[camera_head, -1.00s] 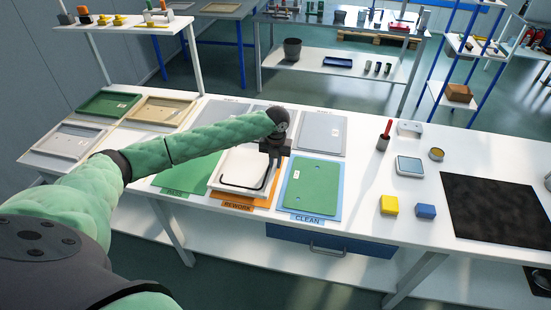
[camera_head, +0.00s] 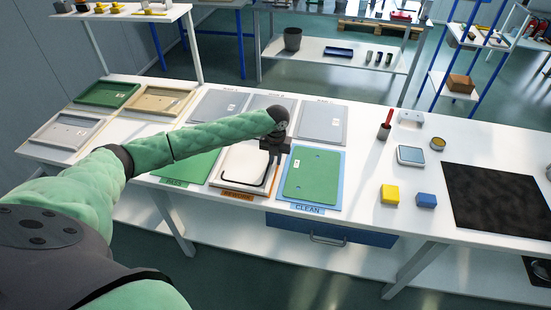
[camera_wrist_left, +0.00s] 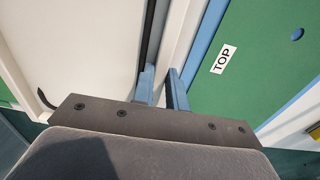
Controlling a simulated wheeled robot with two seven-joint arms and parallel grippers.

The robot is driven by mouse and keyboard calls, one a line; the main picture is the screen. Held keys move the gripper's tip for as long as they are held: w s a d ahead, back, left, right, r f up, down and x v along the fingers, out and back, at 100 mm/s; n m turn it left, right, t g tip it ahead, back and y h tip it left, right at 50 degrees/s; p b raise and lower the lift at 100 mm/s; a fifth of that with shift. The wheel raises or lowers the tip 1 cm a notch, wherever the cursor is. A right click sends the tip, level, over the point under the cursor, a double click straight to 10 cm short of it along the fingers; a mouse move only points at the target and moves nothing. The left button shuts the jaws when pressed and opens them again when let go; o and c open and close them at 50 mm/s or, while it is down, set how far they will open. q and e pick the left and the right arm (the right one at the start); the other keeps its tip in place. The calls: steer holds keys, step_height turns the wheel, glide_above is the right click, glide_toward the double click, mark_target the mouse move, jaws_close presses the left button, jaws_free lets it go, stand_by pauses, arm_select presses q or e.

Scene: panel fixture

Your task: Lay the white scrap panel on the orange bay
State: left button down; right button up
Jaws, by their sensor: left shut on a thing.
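The white scrap panel (camera_head: 240,165), marked with a dark curved line, is over the orange bay (camera_head: 231,190). My left gripper (camera_head: 271,178) is shut on the panel's right edge. In the left wrist view its blue fingers (camera_wrist_left: 162,88) straddle the edge of the white panel (camera_wrist_left: 75,45). My right gripper is not in view.
A green panel (camera_head: 311,175) lies on the blue CLEAN bay close to the right. Grey bays (camera_head: 322,121) lie behind. Yellow (camera_head: 389,195) and blue (camera_head: 426,200) blocks stand farther right on the white table.

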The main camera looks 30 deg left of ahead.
arm_select(q)
steer(key=shift+f, duration=0.1)
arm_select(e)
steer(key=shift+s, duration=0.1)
arm_select(q)
steer(key=shift+f, duration=0.15)
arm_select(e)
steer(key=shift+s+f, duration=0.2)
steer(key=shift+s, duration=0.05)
arm_select(q)
steer(key=shift+f, duration=0.25)
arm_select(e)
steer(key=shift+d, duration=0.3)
arm_select(q)
steer(key=c, duration=1.4)
jaws_free()
steer(key=shift+o, duration=0.4)
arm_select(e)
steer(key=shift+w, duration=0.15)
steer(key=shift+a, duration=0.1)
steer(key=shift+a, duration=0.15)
